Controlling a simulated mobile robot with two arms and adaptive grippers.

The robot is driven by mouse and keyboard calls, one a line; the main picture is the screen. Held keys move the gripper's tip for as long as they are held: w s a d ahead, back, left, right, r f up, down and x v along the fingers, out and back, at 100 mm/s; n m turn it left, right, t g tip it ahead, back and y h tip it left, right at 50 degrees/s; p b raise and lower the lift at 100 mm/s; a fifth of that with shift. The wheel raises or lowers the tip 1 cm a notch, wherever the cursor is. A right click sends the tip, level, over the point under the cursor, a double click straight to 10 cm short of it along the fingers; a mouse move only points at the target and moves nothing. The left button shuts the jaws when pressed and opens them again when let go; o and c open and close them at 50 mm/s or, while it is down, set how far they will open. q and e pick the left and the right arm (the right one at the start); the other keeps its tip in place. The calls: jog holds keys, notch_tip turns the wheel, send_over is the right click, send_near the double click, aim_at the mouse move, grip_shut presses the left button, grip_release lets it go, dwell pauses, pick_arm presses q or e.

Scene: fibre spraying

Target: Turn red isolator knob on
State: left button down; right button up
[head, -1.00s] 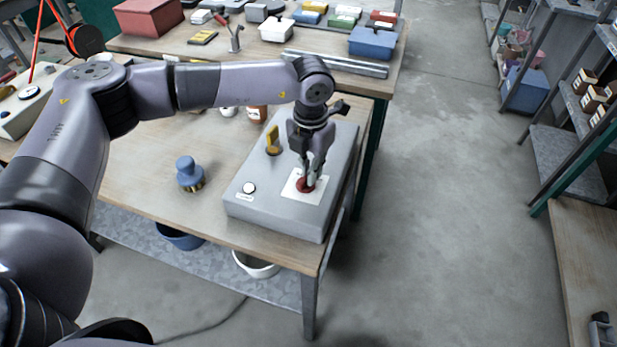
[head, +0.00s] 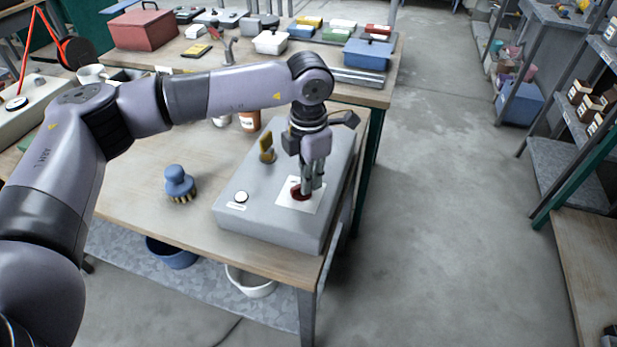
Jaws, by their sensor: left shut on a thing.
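The red isolator knob (head: 298,193) sits on a white square plate (head: 312,207) on top of a grey control box (head: 265,228). My left gripper (head: 307,189) points down from above and is shut on the knob. Its fingers hide part of the knob, so I cannot tell which way the knob is turned. My right gripper is not in view.
The box stands on a wooden table (head: 140,205). A blue-handled brush (head: 179,183) stands left of the box. Brown jars (head: 249,121) are behind it. A blue box (head: 367,54) is on the far table. Open floor (head: 450,200) lies to the right.

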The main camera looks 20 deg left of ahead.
pick_arm(q)
jog(key=c, duration=1.7)
grip_release()
jog(key=shift+r, duration=0.1)
notch_tip(320, 180, up, 12)
jog(key=shift+f, duration=0.1)
